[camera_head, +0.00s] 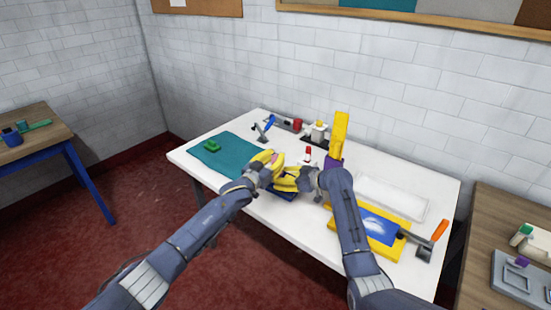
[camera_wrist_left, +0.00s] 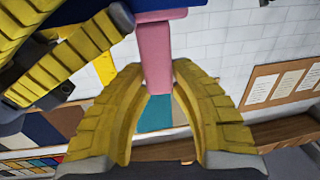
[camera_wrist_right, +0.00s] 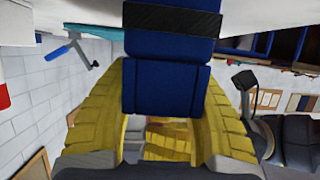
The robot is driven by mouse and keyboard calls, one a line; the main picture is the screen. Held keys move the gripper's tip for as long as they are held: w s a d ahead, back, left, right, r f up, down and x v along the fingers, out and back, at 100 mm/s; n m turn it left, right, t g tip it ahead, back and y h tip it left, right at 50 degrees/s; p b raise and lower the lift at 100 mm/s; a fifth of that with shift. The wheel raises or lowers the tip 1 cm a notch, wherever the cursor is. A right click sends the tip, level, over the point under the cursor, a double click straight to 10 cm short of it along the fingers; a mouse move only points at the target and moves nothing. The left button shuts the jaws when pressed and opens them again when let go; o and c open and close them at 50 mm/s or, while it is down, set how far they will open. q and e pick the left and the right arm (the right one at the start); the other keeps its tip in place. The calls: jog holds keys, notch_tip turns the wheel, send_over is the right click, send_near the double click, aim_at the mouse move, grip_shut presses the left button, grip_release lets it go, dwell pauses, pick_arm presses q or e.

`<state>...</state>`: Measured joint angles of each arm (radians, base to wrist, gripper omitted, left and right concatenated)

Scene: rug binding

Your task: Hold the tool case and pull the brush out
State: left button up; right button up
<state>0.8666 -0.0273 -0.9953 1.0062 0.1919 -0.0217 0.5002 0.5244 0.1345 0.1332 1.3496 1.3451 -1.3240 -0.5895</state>
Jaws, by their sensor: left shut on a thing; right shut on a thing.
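My left gripper (camera_head: 266,163) has its yellow fingers shut on a pink handle, taken as the brush's (camera_wrist_left: 155,52). The handle's upper end meets a blue part (camera_wrist_left: 161,15) at the top of the left wrist view. I cannot tell how much of the brush sits inside the case. My right gripper (camera_head: 286,181) is shut on the dark blue tool case (camera_wrist_right: 165,88), which has a black band across it. In the head view a little of the case (camera_head: 286,195) shows below the right fingers, above the table's front edge. The two grippers are close together; bristles are hidden.
The white table (camera_head: 328,237) carries a teal mat (camera_head: 228,158) with a green item (camera_head: 212,145), a yellow upright piece (camera_head: 339,138), a clear tray (camera_head: 391,197) and a yellow frame (camera_head: 393,246) at right. A blue-handled tool (camera_head: 268,123) stands behind.

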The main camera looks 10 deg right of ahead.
pick_arm(q)
grip_shut()
pick_arm(e)
jog(key=shift+f, duration=0.1)
pick_arm(q)
jog(key=shift+r, duration=0.15)
jog(key=shift+r, duration=4.1)
pick_arm(e)
jog(key=o, duration=1.2)
jog(key=shift+c, duration=0.2)
